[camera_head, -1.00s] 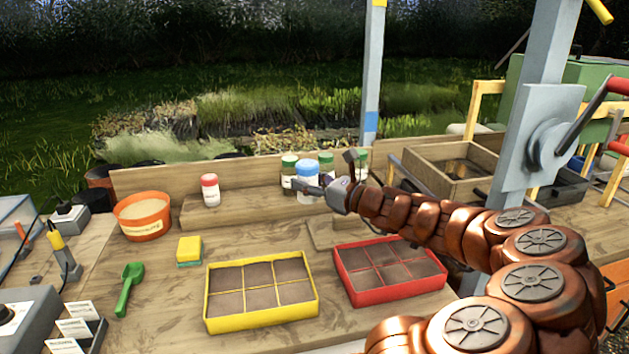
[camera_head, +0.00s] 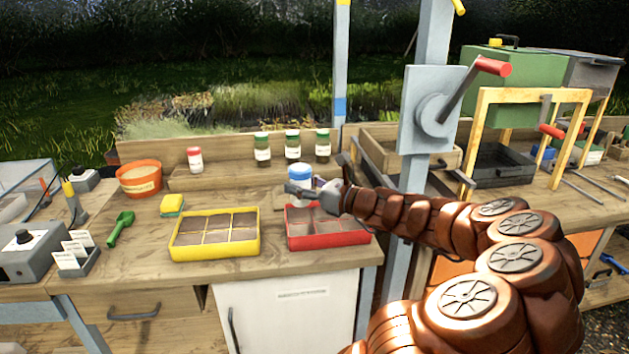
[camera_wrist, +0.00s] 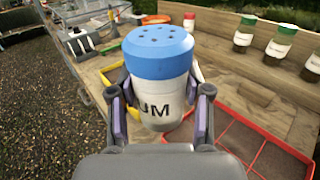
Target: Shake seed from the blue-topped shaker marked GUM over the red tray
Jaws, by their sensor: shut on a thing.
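My gripper (camera_head: 312,193) is shut on the white shaker with a blue perforated top (camera_head: 300,173). In the wrist view the shaker (camera_wrist: 158,75) stands between the two fingers, top up, and the letters "UM" show on its side. The red tray (camera_head: 330,240), with several soil-filled compartments, lies on the bench. The shaker and gripper are over or just behind the tray's far edge in the head view; the exact height is hard to tell. In the wrist view the red tray (camera_wrist: 262,130) shows below and to the right of the shaker.
A yellow tray (camera_head: 212,251) sits left of the red one. An orange tub (camera_head: 140,180), sponge (camera_head: 172,205) and green scoop (camera_head: 121,228) lie left. A crank post (camera_head: 433,110) rises at right.

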